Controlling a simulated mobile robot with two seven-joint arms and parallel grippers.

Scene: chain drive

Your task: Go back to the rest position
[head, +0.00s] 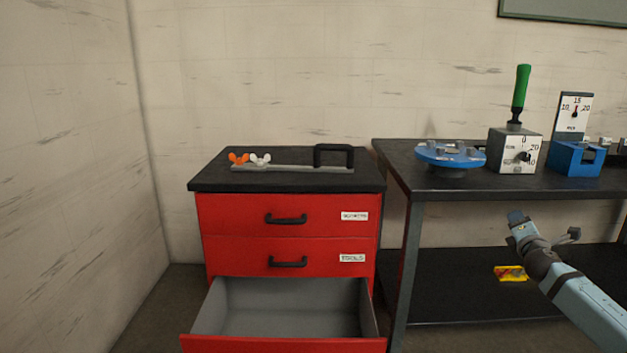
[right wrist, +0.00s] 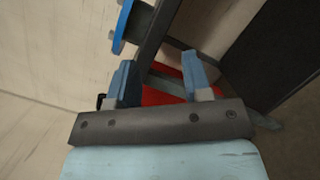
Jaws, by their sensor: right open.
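My right gripper (head: 518,222) is in front of the black workbench at the right of the head view, just below the height of its top. In the right wrist view its two fingers (right wrist: 160,80) stand apart with nothing held between them. Part of a red surface shows behind the fingers, and a blue piece shows at the top. My left gripper is not in view.
A red drawer cabinet (head: 228,215) stands at left with its bottom drawer (head: 285,343) pulled open. The workbench (head: 440,185) holds a blue round fixture (head: 450,157), a grey box with a green handle (head: 515,152) and a blue gauge device (head: 575,160). A yellow-red item (head: 510,273) lies on its lower shelf.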

